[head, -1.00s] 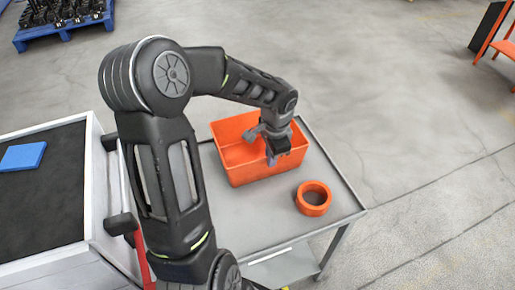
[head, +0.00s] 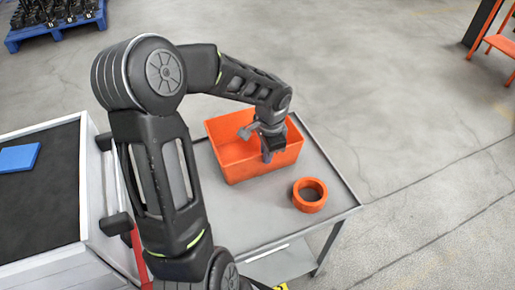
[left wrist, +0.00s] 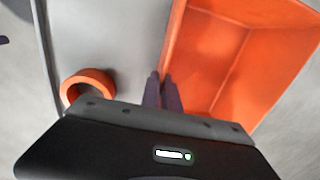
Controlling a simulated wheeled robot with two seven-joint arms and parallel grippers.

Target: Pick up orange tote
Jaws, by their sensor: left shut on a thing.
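The orange tote (head: 232,152) is an open, empty-looking bin on the grey cart top in the head view. It also fills the right of the left wrist view (left wrist: 238,60). My left gripper (head: 267,157) reaches down at the tote's near right wall. In the left wrist view its two dark fingers (left wrist: 164,92) are close together with the tote's wall edge between them. The gripper is shut on that wall. The fingertips are partly hidden in the head view. I cannot tell whether the tote is lifted off the cart. My right gripper is not in view.
An orange ring (head: 309,195) lies on the grey cart (head: 262,219), right of the tote, and shows in the left wrist view (left wrist: 88,90). A dark-topped cabinet with a blue block (head: 18,158) stands at left. Open floor lies right of the cart.

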